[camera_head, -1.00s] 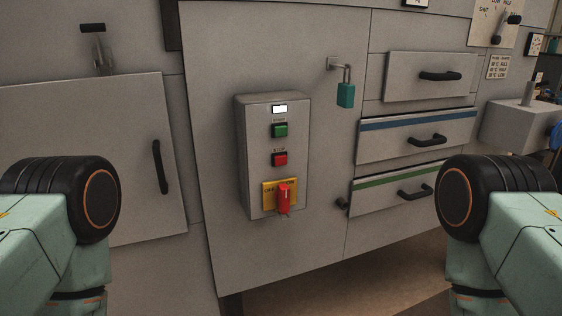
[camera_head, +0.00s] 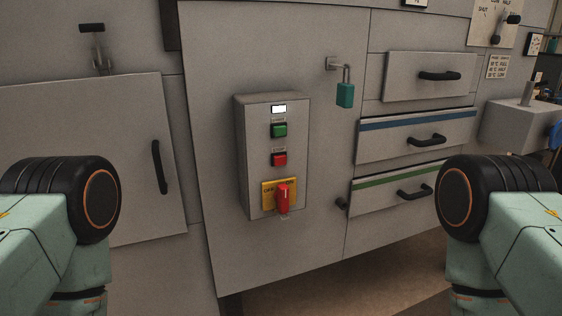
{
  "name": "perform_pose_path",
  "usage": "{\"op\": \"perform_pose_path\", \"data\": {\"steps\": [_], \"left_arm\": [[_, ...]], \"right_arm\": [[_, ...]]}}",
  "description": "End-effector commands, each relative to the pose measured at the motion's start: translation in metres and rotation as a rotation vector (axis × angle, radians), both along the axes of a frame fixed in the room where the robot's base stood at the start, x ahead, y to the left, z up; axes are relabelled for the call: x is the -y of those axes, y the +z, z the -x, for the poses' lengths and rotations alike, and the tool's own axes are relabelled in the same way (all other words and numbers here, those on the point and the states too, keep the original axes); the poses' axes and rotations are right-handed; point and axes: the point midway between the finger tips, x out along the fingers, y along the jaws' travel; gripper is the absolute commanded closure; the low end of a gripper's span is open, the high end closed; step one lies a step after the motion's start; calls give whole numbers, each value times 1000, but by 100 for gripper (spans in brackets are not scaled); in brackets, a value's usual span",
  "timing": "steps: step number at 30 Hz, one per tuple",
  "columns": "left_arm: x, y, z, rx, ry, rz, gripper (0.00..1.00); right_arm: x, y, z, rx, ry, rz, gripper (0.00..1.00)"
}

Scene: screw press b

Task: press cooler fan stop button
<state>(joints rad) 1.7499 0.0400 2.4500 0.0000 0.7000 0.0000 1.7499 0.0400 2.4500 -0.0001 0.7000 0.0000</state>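A grey control box (camera_head: 251,142) is mounted on the grey cabinet panel in the middle of the view. On its front, from top to bottom, are a small lit white indicator (camera_head: 279,109), a green button (camera_head: 279,130), a red stop button (camera_head: 280,160) and a red rotary handle (camera_head: 283,198) on a yellow plate (camera_head: 267,192). The red handle points straight up and down. Nothing touches the box. Parts of my two arms show at the lower left and lower right. Both grippers are out of view.
A teal padlock (camera_head: 345,95) hangs from a hasp right of the box. Drawers with black handles (camera_head: 440,75) stand further right. A cabinet door (camera_head: 85,160) with a black handle is at left. The space in front of the box is clear.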

Motion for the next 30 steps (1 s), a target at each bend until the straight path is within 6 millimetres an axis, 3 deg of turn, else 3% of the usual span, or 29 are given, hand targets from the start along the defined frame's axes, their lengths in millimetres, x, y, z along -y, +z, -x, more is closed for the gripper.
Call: {"op": "perform_pose_path", "data": {"steps": [2, 16, 30], "left_arm": [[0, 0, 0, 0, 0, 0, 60], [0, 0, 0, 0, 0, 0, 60], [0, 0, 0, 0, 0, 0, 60]], "right_arm": [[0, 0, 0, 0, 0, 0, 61], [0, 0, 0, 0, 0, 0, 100], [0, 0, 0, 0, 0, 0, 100]]}}
